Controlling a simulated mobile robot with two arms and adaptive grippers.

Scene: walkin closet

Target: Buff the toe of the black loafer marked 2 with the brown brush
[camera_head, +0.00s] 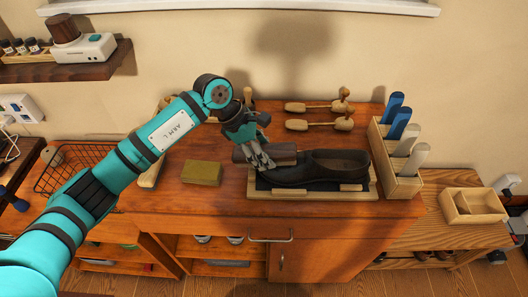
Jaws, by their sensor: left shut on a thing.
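One dark loafer (338,160) lies on a wooden tray (313,196) on the cabinet top, its toe to the left and its opening to the right. No number can be read on it. My left gripper (261,160) is over the toe end and shut on the brown brush (283,151). The brush is partly hidden by the fingers and sits at the toe. I cannot tell whether it touches the leather. My right gripper is not in view.
A wooden rack (399,183) with blue and pale upright pieces stands right of the loafer. A tan block (202,173) lies left of the tray. Wooden shoe trees (320,125) lie behind. A wire basket (72,168) stands far left, a divided box (472,205) far right.

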